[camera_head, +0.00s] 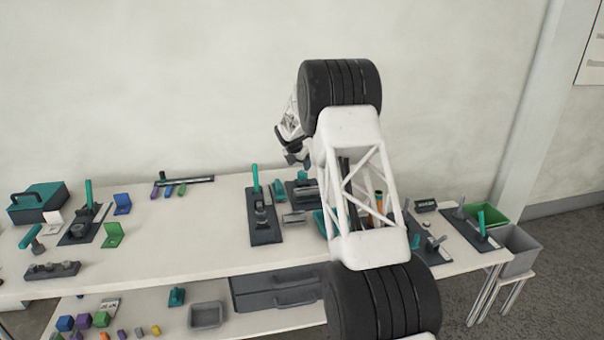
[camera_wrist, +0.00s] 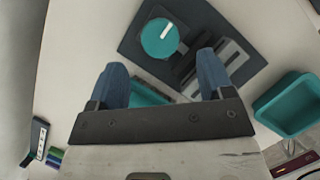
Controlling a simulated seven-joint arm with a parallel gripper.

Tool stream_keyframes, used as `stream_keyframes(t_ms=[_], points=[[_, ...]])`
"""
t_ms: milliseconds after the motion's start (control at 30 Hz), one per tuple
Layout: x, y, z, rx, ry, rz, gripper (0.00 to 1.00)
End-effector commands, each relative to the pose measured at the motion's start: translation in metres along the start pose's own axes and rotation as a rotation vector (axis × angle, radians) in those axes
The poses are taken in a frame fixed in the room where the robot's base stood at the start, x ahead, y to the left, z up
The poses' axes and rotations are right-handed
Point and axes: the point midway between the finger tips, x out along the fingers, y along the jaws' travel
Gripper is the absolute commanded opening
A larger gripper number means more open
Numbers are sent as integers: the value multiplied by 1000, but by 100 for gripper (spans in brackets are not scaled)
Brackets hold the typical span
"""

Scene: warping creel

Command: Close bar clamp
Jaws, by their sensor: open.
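A dark base plate (camera_wrist: 135,48) lies below my gripper in the wrist view. It carries a round teal knob (camera_wrist: 160,38) with a white mark and grey parallel bars (camera_wrist: 225,62). This looks like the bar clamp, but I cannot be sure. My gripper (camera_wrist: 162,72) is open, with its blue fingers apart and nothing held. The right finger overlaps the grey bars in the picture; contact cannot be told. In the head view my gripper (camera_head: 294,156) hangs above the back of the table, over a dark plate (camera_head: 298,203) partly hidden by my arm.
A ribbed teal block (camera_wrist: 145,94) lies between the fingers in the picture. A teal tray (camera_wrist: 290,104) stands right of the plate. In the head view, an upright teal-handled fixture (camera_head: 262,215) stands nearby on the left.

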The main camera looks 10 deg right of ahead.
Motion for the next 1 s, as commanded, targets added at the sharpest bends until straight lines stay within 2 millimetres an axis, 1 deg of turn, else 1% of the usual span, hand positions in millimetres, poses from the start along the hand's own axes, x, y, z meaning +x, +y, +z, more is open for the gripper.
stream_keyframes(t_ms=[100, 300, 500, 700, 1000], points=[[14, 0, -1, 0, 2, -2, 74], [34, 0, 0, 0, 0, -1, 74], [49, -1, 0, 0, 0, -1, 74], [56, -1, 0, 0, 0, -1, 74], [56, 0, 0, 0, 0, 0, 74]])
